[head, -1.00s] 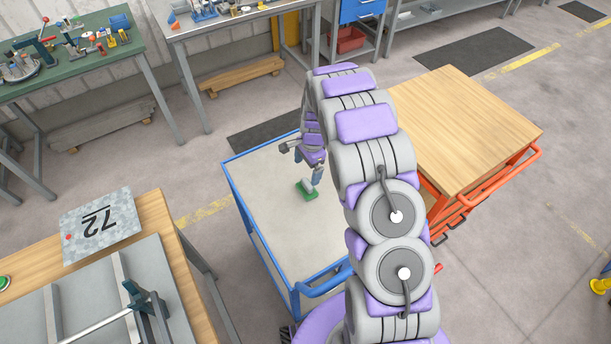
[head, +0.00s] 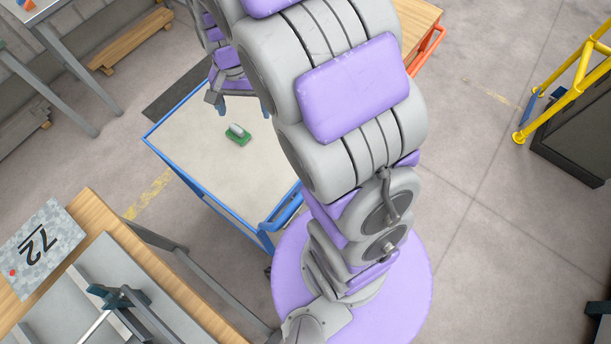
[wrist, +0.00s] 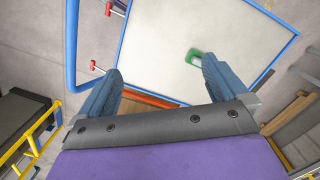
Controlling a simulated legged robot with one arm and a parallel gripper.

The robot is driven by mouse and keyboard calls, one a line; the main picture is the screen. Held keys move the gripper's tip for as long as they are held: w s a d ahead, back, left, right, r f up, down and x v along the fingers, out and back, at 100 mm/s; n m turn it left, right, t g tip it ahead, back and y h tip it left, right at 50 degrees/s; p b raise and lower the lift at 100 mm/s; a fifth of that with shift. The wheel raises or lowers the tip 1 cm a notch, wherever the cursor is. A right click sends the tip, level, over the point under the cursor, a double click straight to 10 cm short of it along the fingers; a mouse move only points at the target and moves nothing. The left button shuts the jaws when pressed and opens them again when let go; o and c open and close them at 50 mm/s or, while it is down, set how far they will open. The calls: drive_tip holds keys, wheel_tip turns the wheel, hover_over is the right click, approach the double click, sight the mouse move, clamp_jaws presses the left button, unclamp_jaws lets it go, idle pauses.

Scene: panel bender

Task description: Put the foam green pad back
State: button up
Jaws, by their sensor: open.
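The green pad (head: 238,141) with a grey grip on top lies on the pale top of the blue-framed cart (head: 205,165). In the wrist view the pad (wrist: 193,58) shows just beyond the right fingertip, partly beside that finger. My gripper (head: 243,106) is behind and above the pad in the head view, its blue fingers apart. In the wrist view my gripper (wrist: 161,72) is open, with only the cart top between the fingers. It is apart from the pad.
A wooden bench (head: 97,205) at lower left carries a grey plate marked 72 (head: 38,246) and a metal fixture (head: 125,297). An orange cart (head: 430,40) stands partly hidden behind my arm. A yellow rail (head: 560,100) is at right. Most of the blue cart's top is bare.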

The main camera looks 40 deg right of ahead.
drive_tip(key=s+r+n, duration=0.3)
drive_tip(key=s+n, duration=0.1)
drive_tip(key=s, duration=0.9)
drive_tip(key=s+r+n, duration=0.4)
drive_tip(key=s, duration=0.9)
drive_tip(key=shift+a+r+g+h, duration=0.2)
drive_tip(key=shift+a+g+h, duration=0.1)
drive_tip(key=shift+g, duration=0.1)
drive_tip(key=shift+f+b, duration=0.9)
drive_tip(key=shift+f, duration=0.05)
